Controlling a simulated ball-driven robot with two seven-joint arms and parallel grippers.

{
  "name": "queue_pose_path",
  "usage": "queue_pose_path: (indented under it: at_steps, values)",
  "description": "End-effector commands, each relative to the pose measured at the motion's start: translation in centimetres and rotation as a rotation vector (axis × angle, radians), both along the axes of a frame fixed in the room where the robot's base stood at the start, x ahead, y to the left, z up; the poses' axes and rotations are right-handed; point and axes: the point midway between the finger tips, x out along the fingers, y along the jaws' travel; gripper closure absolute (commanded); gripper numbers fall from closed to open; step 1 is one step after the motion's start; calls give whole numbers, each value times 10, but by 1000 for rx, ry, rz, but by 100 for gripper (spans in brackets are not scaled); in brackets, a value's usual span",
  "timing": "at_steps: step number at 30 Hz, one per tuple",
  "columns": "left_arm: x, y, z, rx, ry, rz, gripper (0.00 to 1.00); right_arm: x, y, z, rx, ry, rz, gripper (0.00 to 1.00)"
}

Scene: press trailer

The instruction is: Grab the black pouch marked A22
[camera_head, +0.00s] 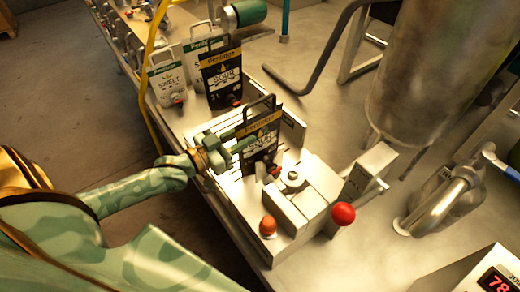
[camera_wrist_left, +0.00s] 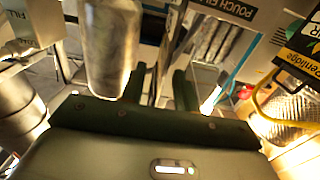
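Two black pouches with a yellow Penridge band and the word SOUR show in the head view. One black pouch (camera_head: 262,133) stands in the metal filling station, its handle up. The other black pouch (camera_head: 222,78) stands farther back, beside white pouches. I cannot read A22 on either. My left gripper (camera_head: 238,143) is at the left side of the nearer pouch, its fingers pointing toward it and partly overlapping it in view. A black pouch (camera_wrist_left: 300,62) shows upside down at the right there.
White Penridge pouches (camera_head: 167,83) stand at the back left. The filling station (camera_head: 235,205) has a red knob (camera_head: 343,213) and an orange knob (camera_head: 268,226). A large steel tank (camera_head: 440,70) stands at the right. A yellow hose (camera_head: 148,60) runs along the bench's left edge.

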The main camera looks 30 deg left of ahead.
Motion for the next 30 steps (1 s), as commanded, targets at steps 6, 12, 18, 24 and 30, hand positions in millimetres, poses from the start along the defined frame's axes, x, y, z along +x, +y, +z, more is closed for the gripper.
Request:
queue_pose_path:
  at_steps: [6, 12, 18, 24, 30]
  values:
    - [33, -12, 2, -2, -3, 0, 69, -1, 0, -7, 0, 3, 0, 64]
    - [38, -14, 2, -1, 0, 0, 69, 0, -1, -7, -1, 2, 0, 64]
    - [37, -14, 2, -1, 0, 0, 100, 0, -1, -7, -1, 2, 1, 64]
    - [37, -14, 2, 0, -1, 0, 100, 0, -1, -7, 0, 1, 1, 64]
    - [37, -14, 8, -1, -2, 0, 100, 1, -1, -4, -1, 0, 1, 64]
